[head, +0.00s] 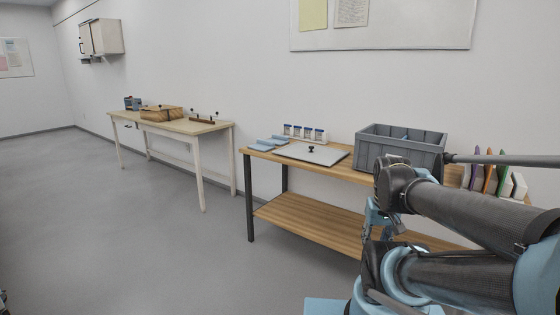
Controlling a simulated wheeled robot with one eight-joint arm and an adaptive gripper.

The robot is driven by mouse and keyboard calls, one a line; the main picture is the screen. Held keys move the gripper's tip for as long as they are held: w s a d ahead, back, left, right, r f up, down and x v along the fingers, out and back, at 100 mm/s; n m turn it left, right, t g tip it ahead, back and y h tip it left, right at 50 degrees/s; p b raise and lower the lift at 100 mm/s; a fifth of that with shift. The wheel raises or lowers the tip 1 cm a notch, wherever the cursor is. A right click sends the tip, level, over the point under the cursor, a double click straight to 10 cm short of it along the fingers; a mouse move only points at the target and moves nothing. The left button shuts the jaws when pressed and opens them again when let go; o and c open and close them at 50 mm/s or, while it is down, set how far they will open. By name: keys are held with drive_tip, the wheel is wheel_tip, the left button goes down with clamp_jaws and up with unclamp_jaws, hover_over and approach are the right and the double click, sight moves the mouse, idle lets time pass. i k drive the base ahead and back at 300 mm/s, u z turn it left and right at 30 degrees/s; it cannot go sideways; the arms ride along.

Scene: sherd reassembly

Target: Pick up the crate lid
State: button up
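The crate lid (318,157) is a flat, light grey panel with a small black knob on top. It lies flat on the wooden workbench (262,156), left of the open grey crate (402,156). The crate stands upright on the same bench and has dividers inside. My arm fills the lower right in front of the bench, and I cannot make out my gripper in this view. Nothing is seen touching the lid.
Folded blue cloths (268,144) and several small blue-and-white containers (305,133) sit behind and left of the lid. Several upright coloured items (491,179) stand right of the crate. A second table (180,125) stands further left. Open floor lies in front.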

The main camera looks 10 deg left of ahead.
sight(324, 156)
drive_tip(key=u, duration=0.65)
drive_tip(key=k, duration=0.95)
drive_tip(key=u, duration=0.35)
drive_tip(key=i, duration=1.05)
drive_tip(key=z, duration=0.85)
drive_tip(key=i, duration=1.65)
drive_tip(key=u, duration=0.05)
